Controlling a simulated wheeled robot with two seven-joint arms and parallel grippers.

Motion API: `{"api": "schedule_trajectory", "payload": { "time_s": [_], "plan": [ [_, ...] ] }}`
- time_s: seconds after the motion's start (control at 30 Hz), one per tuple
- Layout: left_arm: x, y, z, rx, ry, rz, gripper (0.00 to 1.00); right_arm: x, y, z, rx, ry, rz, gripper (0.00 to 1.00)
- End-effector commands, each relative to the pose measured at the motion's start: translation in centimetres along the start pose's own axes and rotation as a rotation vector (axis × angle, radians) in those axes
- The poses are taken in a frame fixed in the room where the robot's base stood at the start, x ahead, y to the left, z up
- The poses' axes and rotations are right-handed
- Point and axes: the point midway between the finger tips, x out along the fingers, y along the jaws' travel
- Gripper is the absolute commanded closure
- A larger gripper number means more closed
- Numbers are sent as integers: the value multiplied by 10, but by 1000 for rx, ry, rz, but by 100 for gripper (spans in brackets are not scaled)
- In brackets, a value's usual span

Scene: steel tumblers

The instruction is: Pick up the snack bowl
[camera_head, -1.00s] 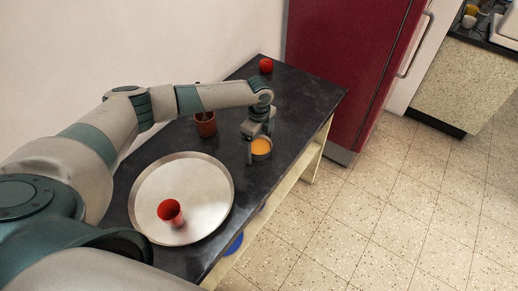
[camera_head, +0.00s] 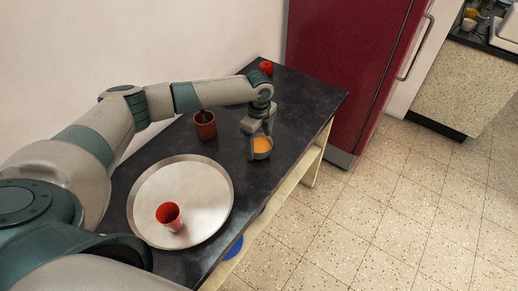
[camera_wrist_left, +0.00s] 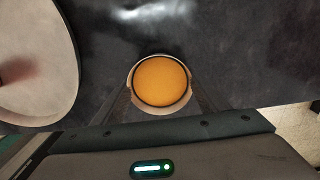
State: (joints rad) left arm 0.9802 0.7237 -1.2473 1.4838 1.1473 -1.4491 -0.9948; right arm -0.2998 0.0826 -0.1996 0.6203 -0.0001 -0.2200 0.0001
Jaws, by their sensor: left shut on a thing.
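The snack bowl (camera_head: 264,148) is a small dark-rimmed bowl with orange contents, near the right edge of the dark tabletop. My left gripper (camera_head: 258,138) reaches down over it from above and is shut on it. In the left wrist view, the bowl (camera_wrist_left: 160,81) sits between the two fingers and its orange contents look level. The head view does not show clearly whether the bowl's base touches the table. My right gripper is not in view.
A round metal tray (camera_head: 207,185) holds a red tumbler (camera_head: 168,215). A brown pot (camera_head: 204,125) stands left of the bowl, and a red round thing (camera_head: 266,67) is at the far end. The dark table (camera_head: 304,95) has bare room beyond the bowl.

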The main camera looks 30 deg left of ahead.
Motion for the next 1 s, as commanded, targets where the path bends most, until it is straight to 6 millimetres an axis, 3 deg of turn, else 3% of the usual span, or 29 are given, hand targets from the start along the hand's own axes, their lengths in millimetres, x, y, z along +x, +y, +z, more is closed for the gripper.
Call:
{"api": "schedule_trajectory", "payload": {
  "time_s": [0.1,0.6,0.8,1.0],
  "plan": [
    [-17,-2,-1,3,1,-5,57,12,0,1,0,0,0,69],
    [-71,-35,-88,3,2,-3,57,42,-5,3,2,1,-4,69],
    [-83,-42,-105,2,0,-2,57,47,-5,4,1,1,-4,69],
    [-87,-43,-109,0,0,-1,57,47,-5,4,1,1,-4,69]
  ]
}}
